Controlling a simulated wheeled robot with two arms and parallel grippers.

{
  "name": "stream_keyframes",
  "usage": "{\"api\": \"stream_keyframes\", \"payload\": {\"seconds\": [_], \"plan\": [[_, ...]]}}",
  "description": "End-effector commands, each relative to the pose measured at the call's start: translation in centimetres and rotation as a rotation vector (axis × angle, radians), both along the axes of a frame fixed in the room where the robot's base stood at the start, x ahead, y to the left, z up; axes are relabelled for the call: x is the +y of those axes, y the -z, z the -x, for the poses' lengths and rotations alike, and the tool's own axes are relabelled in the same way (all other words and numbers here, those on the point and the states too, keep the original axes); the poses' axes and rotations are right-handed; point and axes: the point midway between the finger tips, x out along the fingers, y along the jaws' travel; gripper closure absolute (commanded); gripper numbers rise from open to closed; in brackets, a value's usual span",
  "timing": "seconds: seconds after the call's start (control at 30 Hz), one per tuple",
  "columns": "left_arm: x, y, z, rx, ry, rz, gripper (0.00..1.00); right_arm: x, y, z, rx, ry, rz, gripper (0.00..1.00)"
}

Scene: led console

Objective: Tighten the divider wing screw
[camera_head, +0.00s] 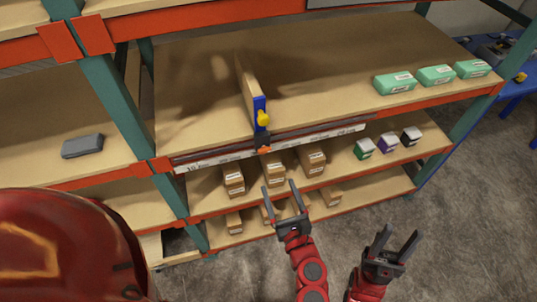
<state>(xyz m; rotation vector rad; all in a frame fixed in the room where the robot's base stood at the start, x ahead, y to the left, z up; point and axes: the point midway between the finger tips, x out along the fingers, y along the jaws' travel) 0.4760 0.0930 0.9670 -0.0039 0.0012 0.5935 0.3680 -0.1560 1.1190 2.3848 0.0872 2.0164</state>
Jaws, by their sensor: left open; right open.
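The divider (247,84) is a thin tan board standing upright on the upper shelf, with a blue bracket (260,104) at its front end. The yellow wing screw (263,118) sits on the front of the blue bracket, just above the shelf's front edge. My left gripper (281,190) is open and empty, in front of the lower shelf and below the wing screw. My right gripper (396,238) is open and empty, lower and to the right, over the floor. Neither gripper touches the divider or the screw.
Green boxes (436,75) stand at the right of the upper shelf (330,70). Several brown boxes (275,170) and small coloured boxes (387,143) are on the shelf below. A grey case (82,146) lies at left. A red rounded object (60,245) fills the lower left.

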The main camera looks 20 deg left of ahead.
Motion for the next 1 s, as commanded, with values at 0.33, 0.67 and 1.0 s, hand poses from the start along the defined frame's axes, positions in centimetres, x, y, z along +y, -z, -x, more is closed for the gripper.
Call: {"api": "stream_keyframes", "payload": {"seconds": [0.33, 0.67, 1.0], "plan": [[4.3, -0.6, -6.0, 0.0, -0.007, -0.005, 0.2, 0.0, -3.0, 0.0, 0.0, 0.0, 0.0, 0.5], [6.5, -0.2, -9.6, -0.001, -0.001, -0.004, 0.2, 0.0, -4.5, 0.0, 0.0, 0.0, 0.0, 0.5], [6.7, 0.0, -9.8, 0.0, -0.001, -0.004, 0.22, 0.0, -4.4, 0.0, 0.0, 0.0, 0.0, 0.5]]}}
